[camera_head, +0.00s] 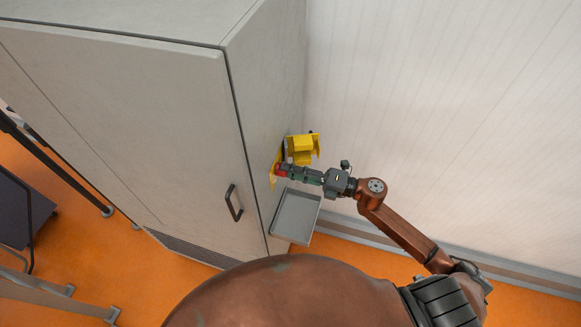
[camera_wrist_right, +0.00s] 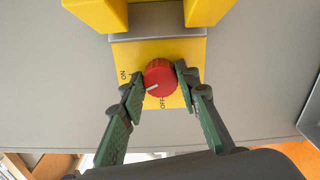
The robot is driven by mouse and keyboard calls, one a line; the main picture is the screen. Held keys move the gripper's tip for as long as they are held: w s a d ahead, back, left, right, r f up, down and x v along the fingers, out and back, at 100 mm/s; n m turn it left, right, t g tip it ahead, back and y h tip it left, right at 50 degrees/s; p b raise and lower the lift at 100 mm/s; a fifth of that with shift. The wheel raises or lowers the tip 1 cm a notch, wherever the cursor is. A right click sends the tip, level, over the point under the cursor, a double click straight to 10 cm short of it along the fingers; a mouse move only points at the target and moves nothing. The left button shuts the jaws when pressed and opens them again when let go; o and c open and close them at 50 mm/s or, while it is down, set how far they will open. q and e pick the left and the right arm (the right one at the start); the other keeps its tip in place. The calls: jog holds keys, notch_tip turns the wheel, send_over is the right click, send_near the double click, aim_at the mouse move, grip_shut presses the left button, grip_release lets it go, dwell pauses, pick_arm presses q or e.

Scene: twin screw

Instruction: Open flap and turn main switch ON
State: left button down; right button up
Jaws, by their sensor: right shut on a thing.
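The main switch is a red round knob (camera_wrist_right: 160,77) on a yellow plate (camera_wrist_right: 190,50) marked ON and OFF. Its white mark points to the lower left in the right wrist view, between the two words. The yellow flap (camera_head: 302,148) stands open on the cabinet side, clear of the knob. Yellow parts of it (camera_wrist_right: 208,10) show at the top of the wrist view. My right gripper (camera_wrist_right: 158,80) has its green-grey fingers on both sides of the knob, shut on it. In the head view this gripper (camera_head: 284,171) reaches the cabinet side from the right. My left gripper is not in view.
The grey cabinet (camera_head: 130,110) fills the left, with a dark door handle (camera_head: 233,203). A grey tray (camera_head: 297,215) juts out just below the gripper. A pale wall (camera_head: 440,110) stands behind. The orange floor (camera_head: 345,255) shows below.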

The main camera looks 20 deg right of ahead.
jog(key=shift+m+p, duration=1.3)
jog(key=shift+m, duration=0.9)
jog(key=shift+f, duration=0.1)
jog(key=o, duration=1.2)
jog(key=shift+c, duration=0.2)
jog(key=v, duration=1.2)
